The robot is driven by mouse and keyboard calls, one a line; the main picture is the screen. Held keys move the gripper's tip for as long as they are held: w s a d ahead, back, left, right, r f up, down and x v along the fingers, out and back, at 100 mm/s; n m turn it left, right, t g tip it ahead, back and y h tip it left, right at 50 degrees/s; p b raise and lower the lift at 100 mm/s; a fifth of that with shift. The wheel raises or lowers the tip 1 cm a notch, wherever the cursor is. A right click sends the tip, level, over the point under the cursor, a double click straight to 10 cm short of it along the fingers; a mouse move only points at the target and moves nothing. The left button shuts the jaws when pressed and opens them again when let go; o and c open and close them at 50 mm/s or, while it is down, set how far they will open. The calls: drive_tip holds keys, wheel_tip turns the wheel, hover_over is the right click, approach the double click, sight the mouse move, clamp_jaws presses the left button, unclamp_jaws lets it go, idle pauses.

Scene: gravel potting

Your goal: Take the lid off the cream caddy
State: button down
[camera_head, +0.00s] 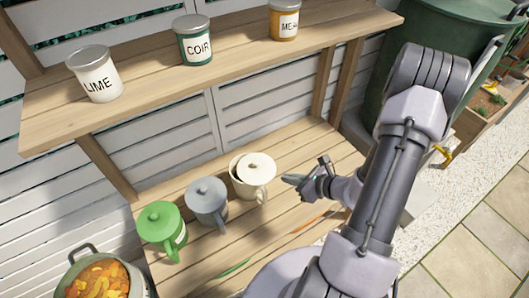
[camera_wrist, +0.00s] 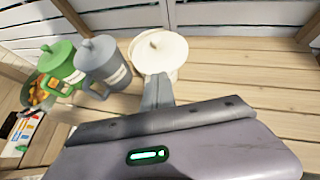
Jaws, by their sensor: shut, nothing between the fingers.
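The cream caddy (camera_head: 246,188) stands on the lower wooden bench, at the right end of a row of three lidded caddies. Its round cream lid (camera_head: 260,166) with a small knob lies on top and looks shifted to the right, with a strip of rim showing at the left. In the wrist view the lid (camera_wrist: 165,52) is just beyond my gripper. My gripper (camera_head: 288,179) is shut and empty, to the right of the caddy and apart from it in the head view. In the wrist view its fingers (camera_wrist: 157,88) overlap the near side of the caddy, whose handle is hidden there.
A grey caddy (camera_head: 208,204) and a green caddy (camera_head: 163,232) stand to the left. An upper shelf (camera_head: 140,87) holds LIME (camera_head: 97,80), COIR (camera_head: 195,46) and orange (camera_head: 284,22) tins. A pot of orange leaves (camera_head: 97,278) is at lower left.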

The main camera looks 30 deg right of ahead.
drive_tip(key=b, duration=0.2)
approach(255, 165)
drive_tip(key=w, duration=0.2)
drive_tip(key=w+a+f, duration=0.1)
drive_tip(key=w, duration=0.1)
drive_tip(key=w+a, duration=0.1)
drive_tip(key=shift+w+f, duration=0.35)
drive_tip(key=shift+w, duration=0.05)
drive_tip(key=shift+d+f+b, duration=0.15)
drive_tip(key=shift+f+b, duration=0.5)
drive_tip(key=shift+s, duration=0.25)
drive_tip(key=shift+s+f, duration=0.1)
drive_tip(key=shift+s, duration=0.3)
drive_tip(key=s, duration=0.1)
drive_tip(key=s+d, duration=0.1)
drive_tip(key=s, duration=0.1)
drive_tip(key=s+b, duration=0.1)
drive_tip(key=shift+s+d+f, duration=0.1)
drive_tip(key=shift+s+d, duration=0.2)
drive_tip(key=shift+d, duration=0.05)
